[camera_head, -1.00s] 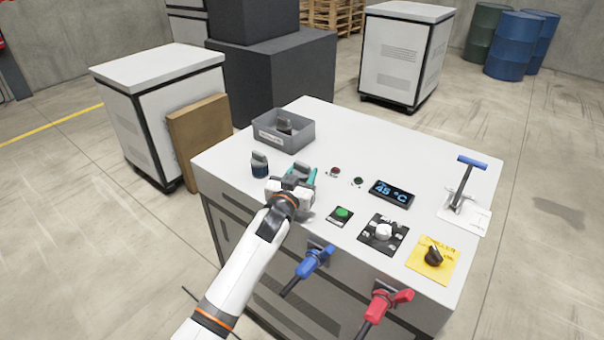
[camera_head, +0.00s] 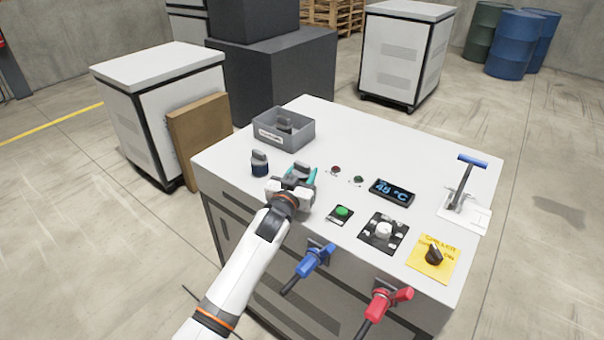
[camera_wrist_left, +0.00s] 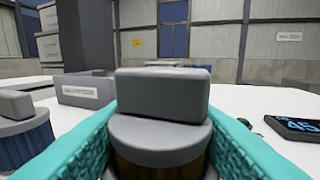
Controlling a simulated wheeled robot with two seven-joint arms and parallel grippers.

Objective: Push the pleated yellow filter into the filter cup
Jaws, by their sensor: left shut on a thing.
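The yellow filter (camera_wrist_left: 158,158) shows in the left wrist view as a brownish-yellow body under a round grey cap with a block-shaped grey handle. My left gripper (camera_wrist_left: 162,112) has its teal fingers shut on it, one on each side. In the head view the left gripper (camera_head: 301,177) is over the left front part of the cabinet top, and the filter's grey handle (camera_head: 302,169) shows just beyond it. The filter looks upright. The filter cup cannot be made out; the gripper and filter hide what lies below. My right gripper is not in view.
A dark blue filter (camera_head: 260,166) with a grey handle stands left of the gripper. A grey bin (camera_head: 300,137) holding another grey-handled part is behind. Small buttons, a display (camera_head: 392,191), a green button (camera_head: 342,211) and a knob panel (camera_head: 383,233) lie to the right.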

